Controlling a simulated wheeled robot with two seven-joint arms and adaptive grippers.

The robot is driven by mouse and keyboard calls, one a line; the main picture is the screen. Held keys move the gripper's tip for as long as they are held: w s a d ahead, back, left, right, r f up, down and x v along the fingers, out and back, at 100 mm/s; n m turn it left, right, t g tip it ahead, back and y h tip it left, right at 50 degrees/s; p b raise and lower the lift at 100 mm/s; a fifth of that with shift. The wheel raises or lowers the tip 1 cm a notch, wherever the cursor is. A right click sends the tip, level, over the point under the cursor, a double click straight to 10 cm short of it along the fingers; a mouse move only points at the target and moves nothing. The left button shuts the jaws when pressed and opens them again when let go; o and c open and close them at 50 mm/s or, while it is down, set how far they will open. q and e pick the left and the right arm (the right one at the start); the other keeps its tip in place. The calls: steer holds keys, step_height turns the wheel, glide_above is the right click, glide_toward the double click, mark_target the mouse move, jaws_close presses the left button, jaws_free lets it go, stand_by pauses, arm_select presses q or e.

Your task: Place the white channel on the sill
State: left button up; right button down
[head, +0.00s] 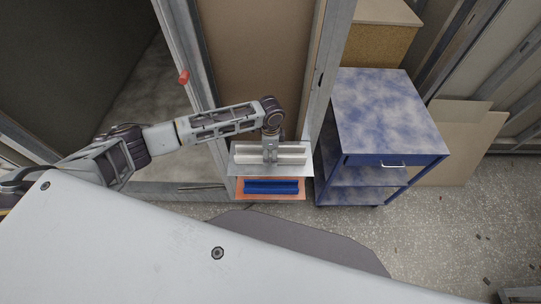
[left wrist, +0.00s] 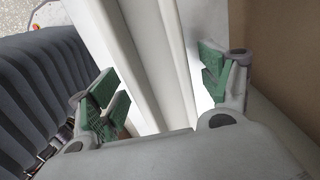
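The white channel (head: 290,158) is a long, pale, ribbed piece. In the head view it lies lengthwise across a pale metal ledge (head: 240,169) that looks like the sill, in front of a brown panel. My left gripper (head: 270,157) is above the middle of the channel, pointing down. In the left wrist view the channel (left wrist: 150,50) runs between the two green-padded fingers of my left gripper (left wrist: 160,90). The fingers are wide apart, with a visible gap on the right side. Whether the left finger touches the channel is unclear. My right gripper is out of view.
A blue channel (head: 270,187) lies on an orange tray (head: 302,194) just in front of the ledge. A blue cart (head: 385,110) stands close on the right. Metal studs (head: 318,75) flank the brown panel (head: 255,60). A red item (head: 184,77) sits on the left stud.

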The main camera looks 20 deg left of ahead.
arm_select(q)
steer(key=c, duration=1.1)
steer(key=shift+c, duration=0.2)
step_height(320, 180, up, 10)
steer(key=b, duration=0.1)
steer(key=shift+b, duration=0.3)
